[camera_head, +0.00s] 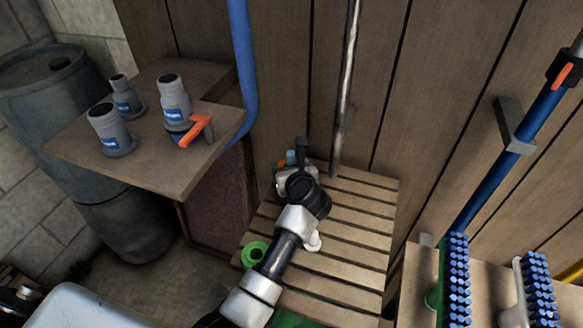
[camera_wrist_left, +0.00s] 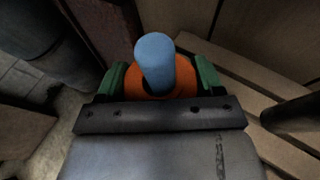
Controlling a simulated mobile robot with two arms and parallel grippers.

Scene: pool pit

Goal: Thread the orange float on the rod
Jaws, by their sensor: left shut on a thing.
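My left gripper (camera_head: 293,165) is over the back of the slatted bench (camera_head: 355,235), shut on the orange float (camera_wrist_left: 140,86). In the left wrist view the float sits between the green finger pads. A blue rod (camera_wrist_left: 155,62) stands up at the float's middle, and orange shows on both sides of its lower part, so the float appears to be around it. In the head view only a bit of orange and the blue tip (camera_head: 291,156) show beside the gripper. The rod's foot is hidden. My right gripper is not in view.
A green ring (camera_head: 255,254) lies at the bench's left edge. A metal pole (camera_head: 345,90) stands behind the bench. Grey bottles (camera_head: 108,130) stand on a wooden shelf (camera_head: 185,180) at left. Blue-bristled brushes (camera_head: 459,280) are at right. A barrel (camera_head: 120,215) is at far left.

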